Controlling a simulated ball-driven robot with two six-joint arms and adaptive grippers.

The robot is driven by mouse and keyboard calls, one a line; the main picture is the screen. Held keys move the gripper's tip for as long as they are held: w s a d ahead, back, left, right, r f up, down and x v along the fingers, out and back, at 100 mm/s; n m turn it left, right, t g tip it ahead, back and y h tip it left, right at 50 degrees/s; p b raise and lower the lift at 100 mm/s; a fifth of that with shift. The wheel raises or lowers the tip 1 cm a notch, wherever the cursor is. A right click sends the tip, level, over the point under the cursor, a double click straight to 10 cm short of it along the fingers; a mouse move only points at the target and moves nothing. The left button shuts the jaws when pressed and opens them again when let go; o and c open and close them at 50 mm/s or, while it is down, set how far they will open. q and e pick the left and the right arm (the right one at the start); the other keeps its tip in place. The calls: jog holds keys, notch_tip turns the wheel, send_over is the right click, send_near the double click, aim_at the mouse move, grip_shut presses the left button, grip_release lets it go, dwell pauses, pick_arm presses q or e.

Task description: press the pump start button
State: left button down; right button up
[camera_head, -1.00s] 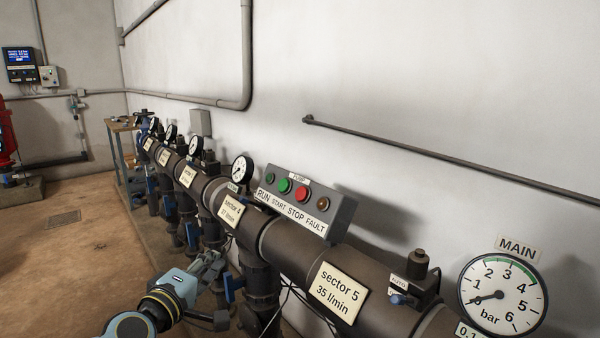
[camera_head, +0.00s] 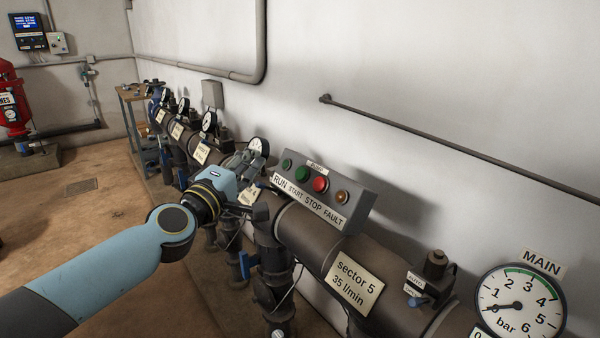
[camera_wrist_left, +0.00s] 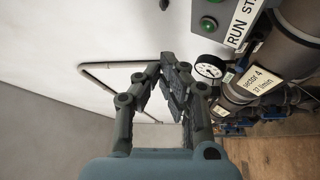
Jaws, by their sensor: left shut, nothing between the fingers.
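The grey pump control box (camera_head: 350,184) sits above the dark manifold pipe, with labels RUN, START, STOP and FAULT. The green START button (camera_head: 302,174) is between the small green RUN lamp (camera_head: 287,163) and the red STOP button (camera_head: 320,184). An amber FAULT lamp (camera_head: 341,197) is at the right end. My left gripper (camera_head: 252,160) is shut and empty, just left of the box's RUN end and apart from the buttons. In the left wrist view its fingers (camera_wrist_left: 177,75) show mid-frame, and the RUN lamp (camera_wrist_left: 208,24) is at the upper right. My right gripper is out of view.
A small gauge (camera_head: 258,145) stands close behind my left gripper. The manifold pipe (camera_head: 305,240) runs below the box, with a sector 5 plate (camera_head: 354,286). The MAIN gauge (camera_head: 520,303) is at lower right. The wall above the box is mostly clear.

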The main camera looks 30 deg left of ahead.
aim_at(301, 173)
pick_arm(q)
jog(key=w+d+f+b, duration=0.3)
jog(key=w+f+b, duration=0.1)
jog(key=w, duration=0.3)
jog(key=shift+f+b, duration=0.2)
jog(key=shift+b, duration=0.25)
dwell(1.0)
jog(key=shift+w+d+f, duration=0.1)
jog(key=shift+w+f, duration=0.05)
jog(key=shift+w, duration=0.2)
dwell(0.6)
